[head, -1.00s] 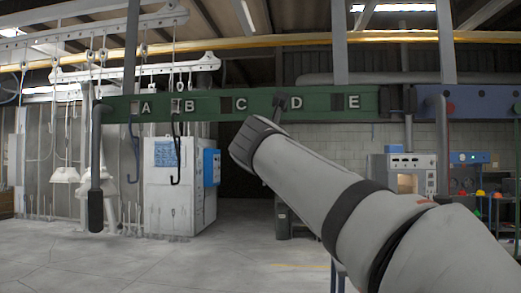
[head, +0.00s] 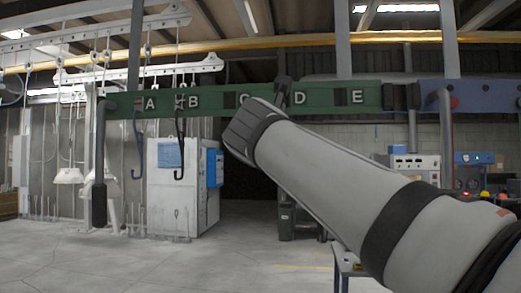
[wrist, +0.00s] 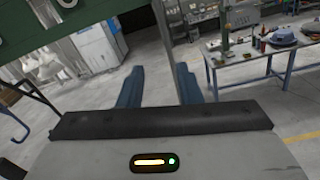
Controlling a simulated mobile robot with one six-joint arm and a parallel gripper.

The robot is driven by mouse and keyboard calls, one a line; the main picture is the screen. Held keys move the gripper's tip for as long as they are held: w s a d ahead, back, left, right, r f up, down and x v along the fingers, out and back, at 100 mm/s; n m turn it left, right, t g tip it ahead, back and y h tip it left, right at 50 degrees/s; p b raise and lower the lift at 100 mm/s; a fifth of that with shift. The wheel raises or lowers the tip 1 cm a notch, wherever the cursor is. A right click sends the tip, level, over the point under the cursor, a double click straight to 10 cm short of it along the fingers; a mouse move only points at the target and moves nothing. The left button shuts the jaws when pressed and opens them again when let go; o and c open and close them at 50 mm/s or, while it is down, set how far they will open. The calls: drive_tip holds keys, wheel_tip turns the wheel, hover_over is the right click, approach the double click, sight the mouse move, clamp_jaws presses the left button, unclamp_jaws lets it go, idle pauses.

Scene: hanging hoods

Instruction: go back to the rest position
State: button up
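My gripper (wrist: 158,78) shows in the wrist view with its two blue-grey fingers apart and nothing between them. In the head view my arm reaches up from the lower right. It hides most of the gripper and part of the board near letters C and D. The green board (head: 330,98) carries the letters A to E. A blue hook (head: 138,150) hangs under A and a black hook (head: 180,150) under B. The board also shows at the upper left of the wrist view (wrist: 25,22), apart from the fingers.
A white cabinet (head: 172,195) stands behind the board at left. A dark bin (head: 298,220) stands at the back middle. A blue-legged workbench (wrist: 262,65) with tools stands at the right of the wrist view. The floor at front left is clear.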

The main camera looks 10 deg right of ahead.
drive_tip(key=s+d+f+m+g+y+b, duration=0.1)
drive_tip(key=s+f+m+g, duration=0.3)
drive_tip(key=f, duration=0.6)
drive_tip(key=s+d+f+m+g, duration=0.1)
drive_tip(key=f+m, duration=0.5)
drive_tip(key=f, duration=0.5)
drive_tip(key=s+d+f+m+g+y+b, duration=0.1)
drive_tip(key=s+d+f+m+g, duration=0.3)
drive_tip(key=f, duration=0.6)
drive_tip(key=s+a+f+m+g+y, duration=0.1)
drive_tip(key=s+f+m+g, duration=0.1)
drive_tip(key=s+f+m, duration=0.4)
drive_tip(key=s+a+f+m+g+y, duration=0.2)
drive_tip(key=s+f+m, duration=0.5)
drive_tip(key=f, duration=0.9)
drive_tip(key=m, duration=0.3)
drive_tip(key=shift+a+f+g+y+b, duration=0.25)
drive_tip(key=shift+a+g+y+b, duration=0.05)
drive_tip(key=shift+g, duration=0.1)
